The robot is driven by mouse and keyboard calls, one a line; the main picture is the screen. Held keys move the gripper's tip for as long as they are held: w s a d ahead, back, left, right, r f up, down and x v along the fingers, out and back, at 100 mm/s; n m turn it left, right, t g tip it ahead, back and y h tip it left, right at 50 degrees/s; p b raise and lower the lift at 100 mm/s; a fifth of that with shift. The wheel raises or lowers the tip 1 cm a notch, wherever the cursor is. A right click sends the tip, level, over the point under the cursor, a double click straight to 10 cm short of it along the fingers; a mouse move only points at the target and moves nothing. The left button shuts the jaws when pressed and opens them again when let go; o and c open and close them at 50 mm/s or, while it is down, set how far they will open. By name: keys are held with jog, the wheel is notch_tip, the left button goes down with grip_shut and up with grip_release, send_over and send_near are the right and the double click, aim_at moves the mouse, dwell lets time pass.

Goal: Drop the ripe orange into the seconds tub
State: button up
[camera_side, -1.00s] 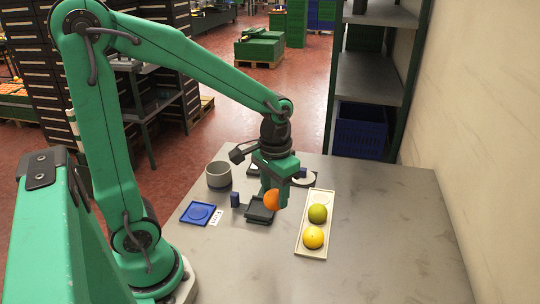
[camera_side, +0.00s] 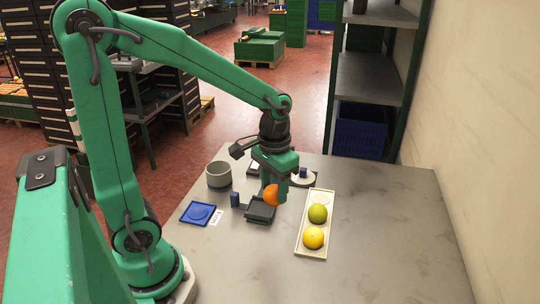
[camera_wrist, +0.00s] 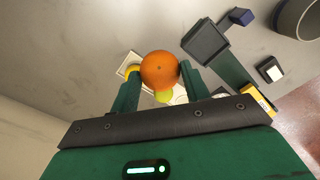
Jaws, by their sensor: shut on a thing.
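My gripper (camera_side: 272,194) is shut on the ripe orange (camera_side: 270,196) and holds it above the table, close to a black square tray (camera_side: 259,212). In the wrist view the orange (camera_wrist: 159,69) sits between the two green fingers of my gripper (camera_wrist: 160,80). A grey round tub (camera_side: 219,181) stands upright to the left of my gripper. It shows partly, cut by the frame edge, at the top right of the wrist view (camera_wrist: 298,22). No fruit is visible in the tub.
A blue square tray (camera_side: 197,214) and a small dark blue block (camera_side: 235,199) lie left. A white round dish (camera_side: 303,180) is behind. The table's right side is clear.

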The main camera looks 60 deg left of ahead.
jog(key=s+a+r, duration=0.1)
jog(key=a, duration=1.2)
jog(key=s+a+r, duration=0.2)
jog(key=a, duration=1.1)
jog(key=shift+a+r, duration=0.3)
jog(key=shift+a, duration=0.05)
jog(key=shift+f, duration=0.1)
jog(key=shift+f, duration=2.85)
jog(key=o, duration=1.1)
jog(key=shift+c, duration=0.2)
